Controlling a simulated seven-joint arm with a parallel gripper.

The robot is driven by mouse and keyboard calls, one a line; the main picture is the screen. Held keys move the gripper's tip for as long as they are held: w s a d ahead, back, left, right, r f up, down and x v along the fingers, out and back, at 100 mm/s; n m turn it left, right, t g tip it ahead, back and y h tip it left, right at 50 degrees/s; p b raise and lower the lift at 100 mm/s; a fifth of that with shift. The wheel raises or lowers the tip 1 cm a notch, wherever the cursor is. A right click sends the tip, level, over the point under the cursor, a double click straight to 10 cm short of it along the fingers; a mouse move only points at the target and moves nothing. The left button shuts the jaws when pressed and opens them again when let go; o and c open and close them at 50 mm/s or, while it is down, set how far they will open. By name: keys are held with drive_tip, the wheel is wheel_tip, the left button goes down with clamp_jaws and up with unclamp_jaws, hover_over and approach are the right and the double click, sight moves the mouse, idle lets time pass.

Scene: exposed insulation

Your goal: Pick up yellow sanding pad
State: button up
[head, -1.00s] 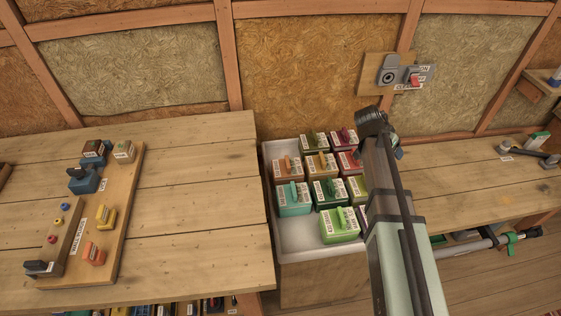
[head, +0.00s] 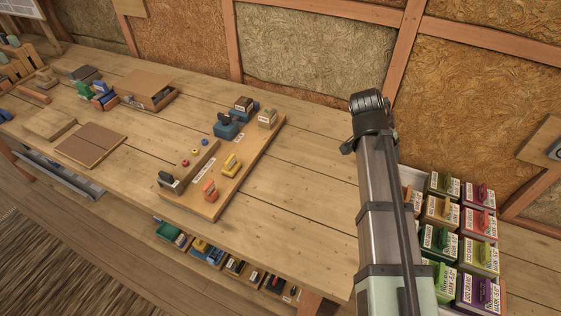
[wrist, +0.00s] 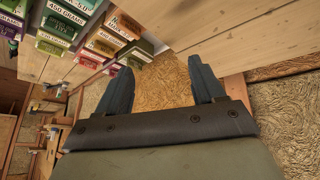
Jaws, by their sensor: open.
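The yellow sanding pad (head: 231,165) sits on a wooden board (head: 247,178) on the workbench, near the middle of the head view. It lies just above and right of an orange pad (head: 210,190). In the wrist view my gripper (wrist: 163,82) is open, with two dark fingers apart and nothing between them. It faces the wall insulation. The yellow pad is not seen in the wrist view. In the head view my arm rises to the right of the board, well apart from the pad; its fingers cannot be made out there.
A bin of several coloured labelled blocks (head: 440,207) stands right of the arm; it also shows in the wrist view (wrist: 85,25). A blue holder (head: 230,128) and small rings share the board. A cardboard box (head: 148,88) stands farther left. Bare bench (head: 310,170) lies between board and arm.

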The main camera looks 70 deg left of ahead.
drive_tip(key=s+a+r+n+y, duration=0.1)
drive_tip(key=s+a+r, duration=0.15)
drive_tip(key=s, duration=0.55)
drive_tip(key=s+a+r+n+g, duration=0.1)
drive_tip(key=s+a, duration=0.2)
drive_tip(key=s, duration=0.4)
drive_tip(key=s+a+r+n+y, duration=0.1)
drive_tip(key=s+a+r, duration=0.1)
drive_tip(key=s, duration=0.6)
drive_tip(key=n+g, duration=0.2)
drive_tip(key=n, duration=0.1)
approach(228, 159)
drive_tip(key=shift+y, duration=0.4)
drive_tip(key=shift+d+x, duration=0.15)
drive_tip(key=shift+x, duration=1.75)
drive_tip(key=shift+d+x, duration=0.15)
drive_tip(key=shift+x, duration=1.75)
drive_tip(key=shift+d+x, duration=0.15)
drive_tip(key=shift+x, duration=1.8)
drive_tip(key=shift+c, duration=0.5)
drive_tip(key=c, duration=1)
